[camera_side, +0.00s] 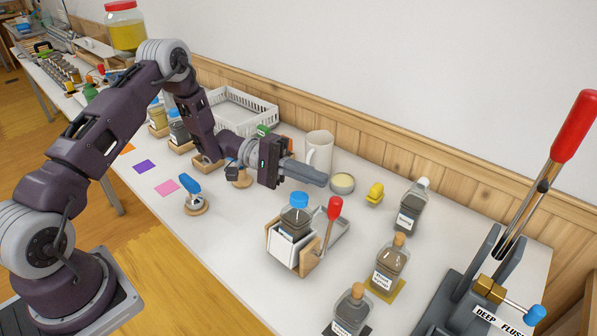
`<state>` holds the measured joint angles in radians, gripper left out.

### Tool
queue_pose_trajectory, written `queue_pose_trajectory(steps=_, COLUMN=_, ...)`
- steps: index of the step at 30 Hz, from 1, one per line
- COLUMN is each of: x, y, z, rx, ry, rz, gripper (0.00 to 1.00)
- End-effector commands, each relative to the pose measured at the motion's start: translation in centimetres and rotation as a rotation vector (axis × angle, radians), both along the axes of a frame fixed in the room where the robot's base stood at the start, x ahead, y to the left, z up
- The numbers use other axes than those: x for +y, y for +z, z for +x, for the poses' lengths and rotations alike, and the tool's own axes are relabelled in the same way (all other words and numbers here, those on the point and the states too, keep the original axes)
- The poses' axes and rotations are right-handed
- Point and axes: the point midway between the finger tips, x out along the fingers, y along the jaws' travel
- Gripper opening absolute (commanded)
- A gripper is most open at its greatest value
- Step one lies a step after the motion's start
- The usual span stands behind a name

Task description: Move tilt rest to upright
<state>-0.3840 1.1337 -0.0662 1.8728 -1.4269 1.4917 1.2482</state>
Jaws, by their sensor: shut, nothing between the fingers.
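The tilt rest (283,256) is a small white and wooden cradle at the centre front of the table. A jar with a blue cap (299,200), dark contents and a white label sits in it. A lever with a red handle (334,208) stands up at the rest's right side. I cannot tell exactly how far the rest leans. My gripper (322,179) is shut and empty, pointing right. In the picture it is above the jar and the red handle, apart from both.
A white mug (318,148), a round tin (342,183) and a yellow item (375,193) stand behind. Several labelled bottles (390,262) stand to the right, near a large red-handled press (572,125). A blue-topped tap (192,188) stands left; clear table lies between it and the rest.

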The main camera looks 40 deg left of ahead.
Motion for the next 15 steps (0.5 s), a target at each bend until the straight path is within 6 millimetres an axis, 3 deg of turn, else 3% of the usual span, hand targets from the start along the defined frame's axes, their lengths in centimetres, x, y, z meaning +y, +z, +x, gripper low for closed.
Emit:
queue_pose_trajectory(steps=5, x=-3.6, y=-0.1, z=0.4, rx=0.001, ry=-0.004, rz=0.001, gripper=0.00)
queue_pose_trajectory(steps=9, x=-4.4, y=0.3, z=-1.7, rx=0.004, ry=-0.002, rz=0.002, gripper=0.00)
queue_pose_trajectory(steps=15, x=-5.0, y=0.5, z=-2.8, rx=0.000, ry=-0.002, rz=0.003, gripper=0.00)
